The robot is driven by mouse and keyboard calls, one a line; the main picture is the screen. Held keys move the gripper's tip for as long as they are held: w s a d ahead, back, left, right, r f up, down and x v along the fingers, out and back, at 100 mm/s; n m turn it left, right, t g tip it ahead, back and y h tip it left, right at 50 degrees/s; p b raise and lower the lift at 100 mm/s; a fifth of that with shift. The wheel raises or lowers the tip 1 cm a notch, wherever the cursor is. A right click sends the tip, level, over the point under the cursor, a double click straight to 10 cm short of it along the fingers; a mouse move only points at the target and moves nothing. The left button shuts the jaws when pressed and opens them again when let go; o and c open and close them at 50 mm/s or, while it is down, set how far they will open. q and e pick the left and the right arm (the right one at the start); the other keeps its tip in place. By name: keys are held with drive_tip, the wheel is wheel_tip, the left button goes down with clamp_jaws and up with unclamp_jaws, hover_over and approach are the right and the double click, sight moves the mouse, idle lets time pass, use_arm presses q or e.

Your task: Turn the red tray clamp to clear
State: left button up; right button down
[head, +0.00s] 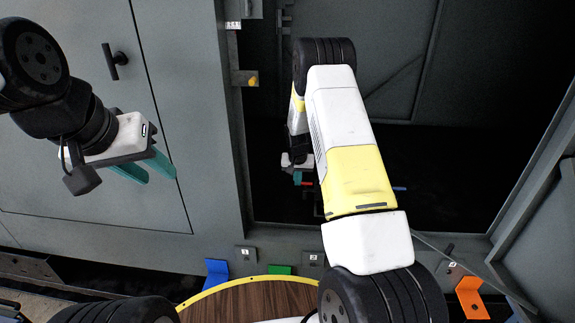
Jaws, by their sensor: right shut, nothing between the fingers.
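A small red piece (307,184), which looks like the red tray clamp, shows low inside the dark enclosure opening. Most of it is hidden behind my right arm and gripper, so its angle cannot be told. My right gripper (297,179) reaches into the opening with its teal fingertips close beside the red piece; whether they touch cannot be told. It is shut and empty. My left gripper (152,171) hangs in front of the closed grey door at the left, with its two teal fingers apart and nothing between them.
The grey door (75,110) has a black handle (115,62). A blue piece (400,188) shows right of my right arm inside the opening. Blue (216,272), green (280,270) and orange (471,298) brackets line the lower front near a round wooden top (250,300).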

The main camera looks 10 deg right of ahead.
drive_tip(key=w+d+f, duration=0.1)
drive_tip(key=w+f, duration=0.4)
drive_tip(key=shift+d+f, duration=0.25)
